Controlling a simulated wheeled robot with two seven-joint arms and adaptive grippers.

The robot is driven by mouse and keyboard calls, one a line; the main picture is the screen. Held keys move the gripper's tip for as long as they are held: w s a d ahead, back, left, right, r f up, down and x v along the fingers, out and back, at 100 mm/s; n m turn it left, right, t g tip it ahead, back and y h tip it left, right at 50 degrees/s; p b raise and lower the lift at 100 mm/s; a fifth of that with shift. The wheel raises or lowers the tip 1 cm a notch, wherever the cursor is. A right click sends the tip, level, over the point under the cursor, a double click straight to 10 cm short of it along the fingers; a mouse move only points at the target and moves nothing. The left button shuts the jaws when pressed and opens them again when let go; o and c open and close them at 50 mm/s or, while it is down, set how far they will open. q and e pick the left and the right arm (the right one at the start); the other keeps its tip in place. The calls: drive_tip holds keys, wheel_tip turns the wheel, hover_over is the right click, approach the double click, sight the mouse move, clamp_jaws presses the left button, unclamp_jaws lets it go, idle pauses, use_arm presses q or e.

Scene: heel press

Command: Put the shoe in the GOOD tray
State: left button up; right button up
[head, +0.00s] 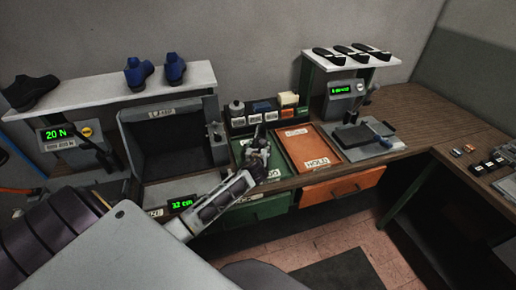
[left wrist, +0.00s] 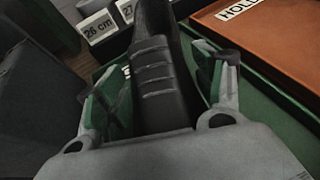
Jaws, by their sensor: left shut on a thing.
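My left gripper (head: 259,146) is over the green tray (head: 238,152) in the head view. It is shut on a black shoe (left wrist: 158,75), which stands between the green finger pads in the left wrist view. Ridges cross the shoe's upper side. The shoe is mostly hidden by the gripper in the head view. The green tray also shows in the left wrist view (left wrist: 268,112), around and beneath the shoe. I cannot tell whether the shoe touches the tray floor. I cannot read a GOOD label on the tray. My right gripper is out of view.
The orange HOLD tray (head: 318,142) is directly right of the green tray. A rack of labelled bins (head: 262,114) stands behind. A dark open box (head: 172,145) is to the left. A shelf (head: 110,90) holds blue and black shoes; a gauge with a plate (head: 362,136) is to the right.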

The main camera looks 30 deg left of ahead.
use_arm(q)
drive_tip(key=shift+f, duration=0.1)
drive_tip(key=o, duration=1.5)
drive_tip(key=shift+f, duration=0.15)
drive_tip(key=shift+s, duration=0.15)
drive_tip(key=shift+v, duration=5.9)
